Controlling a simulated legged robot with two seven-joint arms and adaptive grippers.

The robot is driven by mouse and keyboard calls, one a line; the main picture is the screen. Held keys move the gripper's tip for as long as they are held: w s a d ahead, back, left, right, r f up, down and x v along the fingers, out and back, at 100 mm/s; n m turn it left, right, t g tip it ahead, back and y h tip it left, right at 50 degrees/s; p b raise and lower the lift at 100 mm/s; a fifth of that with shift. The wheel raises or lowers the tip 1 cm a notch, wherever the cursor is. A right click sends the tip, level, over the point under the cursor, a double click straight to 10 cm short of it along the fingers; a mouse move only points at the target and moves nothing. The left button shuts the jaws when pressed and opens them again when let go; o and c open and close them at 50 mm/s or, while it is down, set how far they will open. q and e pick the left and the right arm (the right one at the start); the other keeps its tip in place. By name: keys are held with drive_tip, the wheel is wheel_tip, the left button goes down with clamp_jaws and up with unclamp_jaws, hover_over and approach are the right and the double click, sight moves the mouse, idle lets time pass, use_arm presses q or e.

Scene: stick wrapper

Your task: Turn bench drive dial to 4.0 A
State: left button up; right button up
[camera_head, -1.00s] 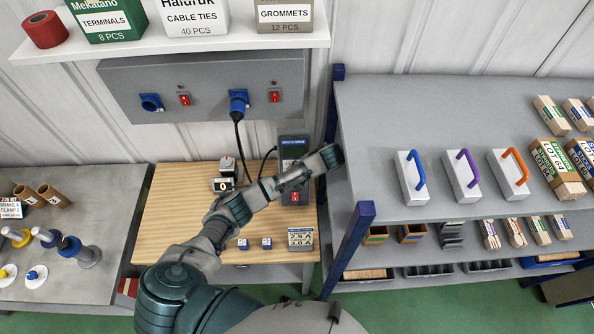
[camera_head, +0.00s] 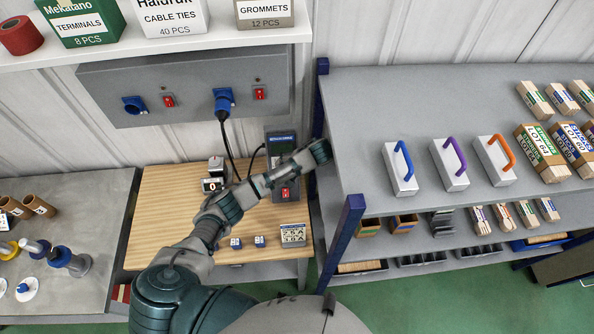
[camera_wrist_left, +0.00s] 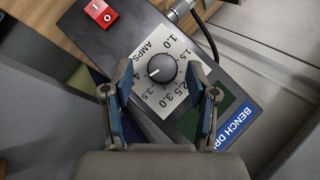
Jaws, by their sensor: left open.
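The dark bench drive (camera_head: 281,146) stands at the back right of the wooden bench, partly hidden by my left arm. In the left wrist view its black dial (camera_wrist_left: 162,68) sits on a white AMPS scale plate (camera_wrist_left: 172,98). The dial's white mark is on its left side, toward the label starting with 4, which is partly covered by a finger. My left gripper (camera_wrist_left: 161,78) is open, with a blue-padded finger on each side of the dial and a visible gap to it. In the head view its fingers are hidden. My right gripper is not in view.
A red switch (camera_wrist_left: 101,13) is on the drive near the dial. A cable joins the drive's side. A wall panel (camera_head: 190,88) with blue sockets is behind the bench. A blue-posted shelf (camera_head: 370,120) stands close on the right. A small counter box (camera_head: 211,184) sits left of the drive.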

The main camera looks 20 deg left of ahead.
use_arm(q)
drive_tip(key=shift+w+d+r, duration=0.1)
drive_tip(key=shift+d+r, duration=0.15)
drive_tip(key=shift+r, duration=0.15)
drive_tip(key=s+d, duration=0.2)
drive_tip(key=d, duration=1)
drive_tip(key=shift+f, duration=0.15)
